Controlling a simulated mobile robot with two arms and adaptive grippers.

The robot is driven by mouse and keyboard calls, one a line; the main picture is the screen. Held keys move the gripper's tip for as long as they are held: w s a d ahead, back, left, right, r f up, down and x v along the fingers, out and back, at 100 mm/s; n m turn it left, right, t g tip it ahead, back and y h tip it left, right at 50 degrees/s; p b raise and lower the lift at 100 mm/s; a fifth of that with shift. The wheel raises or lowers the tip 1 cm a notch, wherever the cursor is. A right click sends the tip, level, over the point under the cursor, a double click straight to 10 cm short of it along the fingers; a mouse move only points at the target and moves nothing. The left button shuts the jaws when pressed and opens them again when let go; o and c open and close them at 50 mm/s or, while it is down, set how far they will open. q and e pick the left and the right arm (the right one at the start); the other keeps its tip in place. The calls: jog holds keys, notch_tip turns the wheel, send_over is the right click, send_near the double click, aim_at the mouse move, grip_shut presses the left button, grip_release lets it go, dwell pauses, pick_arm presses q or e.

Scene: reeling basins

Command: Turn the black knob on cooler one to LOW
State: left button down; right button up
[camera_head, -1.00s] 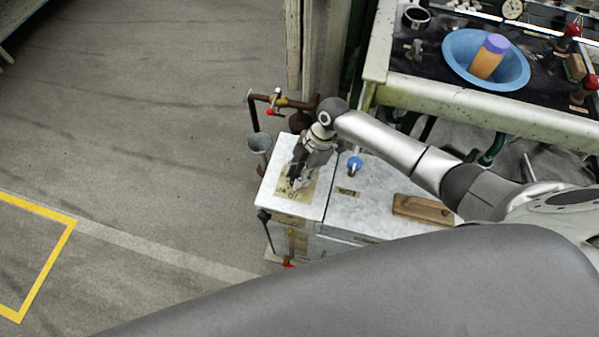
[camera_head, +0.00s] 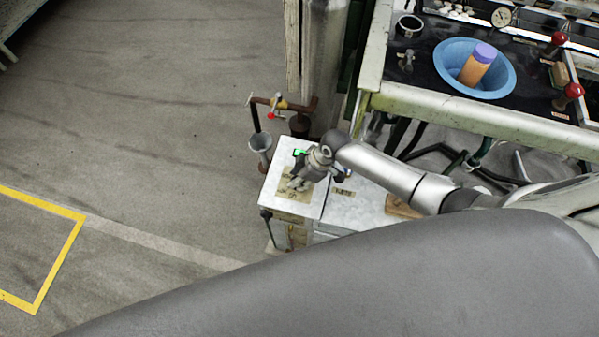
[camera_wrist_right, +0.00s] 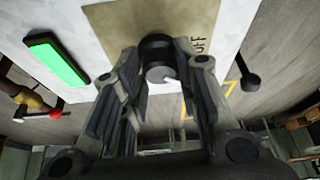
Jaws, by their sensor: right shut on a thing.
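The black knob (camera_wrist_right: 157,50) sits on a tan plate (camera_wrist_right: 120,22) on the white top of a cooler. It also shows a small white mark at its near end. The word OFF stands to the right of the knob; no LOW marking is readable. My right gripper (camera_wrist_right: 165,85) is shut on the knob, with one finger at each side. In the head view my right gripper (camera_head: 296,184) reaches down onto the plate on the left cooler top (camera_head: 276,190) and hides the knob. My left gripper is not in view.
A green lamp (camera_wrist_right: 56,60) glows beside the plate. A pipe with a red-handled valve (camera_head: 277,107) and a grey funnel (camera_head: 260,144) stand behind the cooler. A wooden block (camera_head: 400,207) lies on the right top. A blue basin (camera_head: 500,82) is at upper right.

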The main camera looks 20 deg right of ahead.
jog(key=shift+a+m+t+p, duration=0.1)
jog(key=shift+m+t+p, duration=0.2)
jog(key=shift+m+p, duration=0.15)
jog(key=o, duration=1)
jog(key=shift+r, duration=0.1)
jog(key=v, duration=1.2)
jog(key=shift+a, duration=0.1)
